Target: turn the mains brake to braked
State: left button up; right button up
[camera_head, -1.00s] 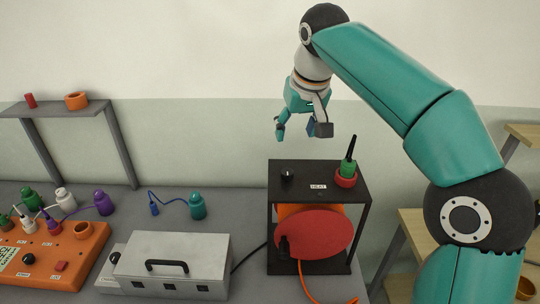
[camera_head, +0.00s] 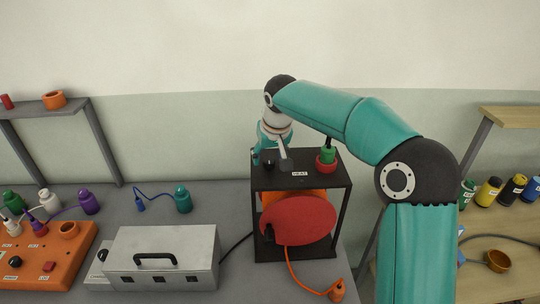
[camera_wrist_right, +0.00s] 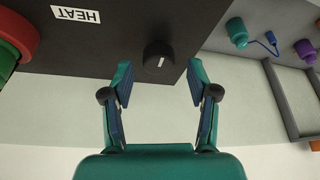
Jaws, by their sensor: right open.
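A black knob (camera_head: 268,163) stands on the top plate of a black frame (camera_head: 345,212) that holds an orange and red cable reel (camera_head: 305,222). In the right wrist view the knob (camera_wrist_right: 158,56) carries a short white line along the picture's vertical. A white label beside it reads HEAT (camera_wrist_right: 75,14); no label naming a brake is readable. My right gripper (camera_wrist_right: 158,84) is open, its two fingertips just short of the knob and to either side of it, with nothing between them. In the head view the gripper (camera_head: 270,152) is partly hidden by its own arm. My left gripper is not in view.
A green plug in a red socket (camera_head: 327,160) stands at the plate's right. A grey case (camera_head: 195,238) and an orange panel (camera_head: 50,250) lie left of the frame. A shelf (camera_head: 45,109) rises at the left.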

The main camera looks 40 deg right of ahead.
jog(key=shift+d+f, duration=0.1)
jog(key=shift+f, duration=0.4)
grip_shut()
jog(key=shift+d, duration=0.1)
